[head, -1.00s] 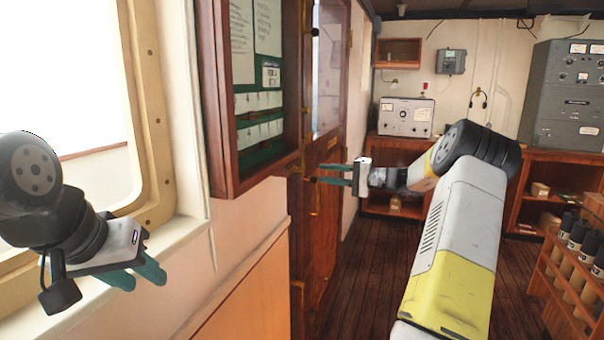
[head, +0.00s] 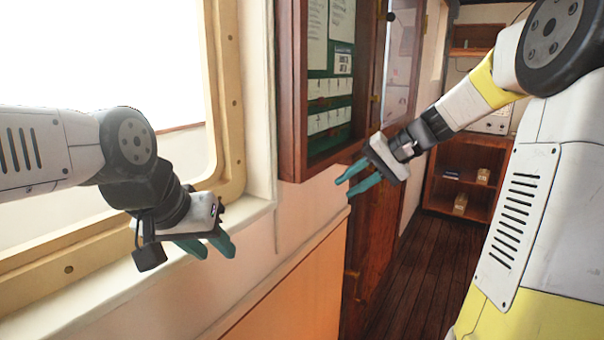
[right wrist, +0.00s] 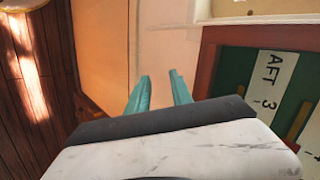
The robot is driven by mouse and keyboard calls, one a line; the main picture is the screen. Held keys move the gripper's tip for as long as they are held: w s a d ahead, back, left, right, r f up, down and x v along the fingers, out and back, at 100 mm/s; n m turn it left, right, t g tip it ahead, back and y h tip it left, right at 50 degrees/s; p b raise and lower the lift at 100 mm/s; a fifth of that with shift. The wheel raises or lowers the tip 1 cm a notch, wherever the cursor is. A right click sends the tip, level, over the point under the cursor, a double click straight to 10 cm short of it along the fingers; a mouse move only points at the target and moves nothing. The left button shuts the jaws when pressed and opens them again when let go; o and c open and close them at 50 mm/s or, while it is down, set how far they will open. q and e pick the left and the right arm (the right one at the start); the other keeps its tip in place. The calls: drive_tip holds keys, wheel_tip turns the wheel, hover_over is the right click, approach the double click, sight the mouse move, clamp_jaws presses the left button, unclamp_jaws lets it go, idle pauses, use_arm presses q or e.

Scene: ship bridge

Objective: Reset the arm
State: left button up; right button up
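My left gripper (head: 211,247) has teal fingers and hangs in front of the window sill at the left of the head view. Its fingers stand a little apart and nothing shows between them. My right gripper (head: 352,183) is in the middle of the head view, just below the lower right of the wall cabinet. Its teal fingers are apart and empty, and they also show apart in the right wrist view (right wrist: 160,88). My right arm reaches in from the right with its elbow at the upper right.
A wooden wall cabinet (head: 294,100) with a green board hangs close to my right gripper. The window frame (head: 232,110) and sill (head: 105,300) are beside my left gripper. A wooden door (head: 372,225) and shelves (head: 462,170) stand beyond. The plank floor (head: 425,275) is clear.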

drive_tip(key=s+d+f+n+t+h, duration=0.1)
drive_tip(key=s+h, duration=0.2)
drive_tip(key=s, duration=0.8)
drive_tip(key=s+d+f+n+t+h, duration=0.1)
drive_tip(key=s+n+h, duration=0.1)
drive_tip(key=s, duration=0.9)
drive_tip(key=shift+t+h, duration=0.3)
drive_tip(key=shift+h, duration=0.6)
